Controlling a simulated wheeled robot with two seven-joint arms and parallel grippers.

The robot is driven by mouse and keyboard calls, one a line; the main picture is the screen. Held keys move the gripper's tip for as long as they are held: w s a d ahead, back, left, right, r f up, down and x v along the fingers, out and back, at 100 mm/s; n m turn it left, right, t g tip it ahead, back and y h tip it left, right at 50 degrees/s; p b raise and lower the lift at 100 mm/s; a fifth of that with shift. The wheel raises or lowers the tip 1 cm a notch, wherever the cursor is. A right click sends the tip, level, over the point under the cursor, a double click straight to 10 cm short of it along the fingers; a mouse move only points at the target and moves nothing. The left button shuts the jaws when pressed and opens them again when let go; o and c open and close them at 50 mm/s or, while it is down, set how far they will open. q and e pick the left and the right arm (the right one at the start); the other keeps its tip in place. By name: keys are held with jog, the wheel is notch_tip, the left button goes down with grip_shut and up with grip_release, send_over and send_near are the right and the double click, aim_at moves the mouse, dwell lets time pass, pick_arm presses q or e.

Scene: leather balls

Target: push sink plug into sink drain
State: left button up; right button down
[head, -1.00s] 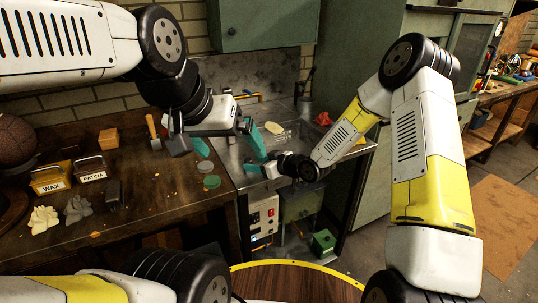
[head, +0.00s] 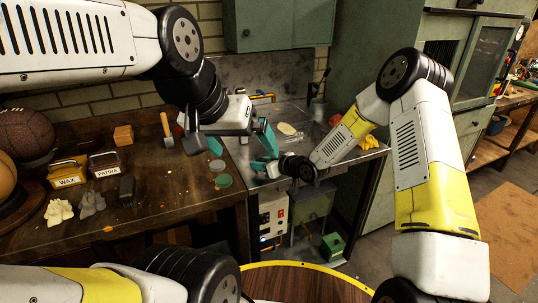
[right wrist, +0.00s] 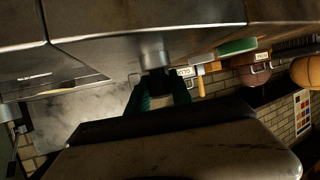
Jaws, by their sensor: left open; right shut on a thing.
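The metal sink (head: 308,118) stands at the right end of the workbench. My right gripper (head: 262,168) is low at the sink's front left, its teal fingers partly hidden by my own wrist. In the right wrist view, which looks upside down, its teal fingers (right wrist: 158,92) are shut on a small dark thing, probably the sink plug (right wrist: 155,83). The plug is close to a round metal fitting (right wrist: 155,55), perhaps the drain; I cannot tell whether they touch. My left gripper (head: 242,143) is open and empty over the sink's left edge, its teal fingers wide apart.
A cream bar (head: 287,129) and a yellow cloth (head: 368,142) lie at the sink. The workbench (head: 150,205) to the left holds a wax box (head: 67,175), a patina box (head: 106,164), a trowel (head: 167,130) and leather balls (head: 25,134). A green cabinet (head: 277,26) hangs above.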

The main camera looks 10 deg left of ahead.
aim_at(261, 159)
jog(key=shift+r, duration=2.45)
jog(key=shift+d, duration=0.1)
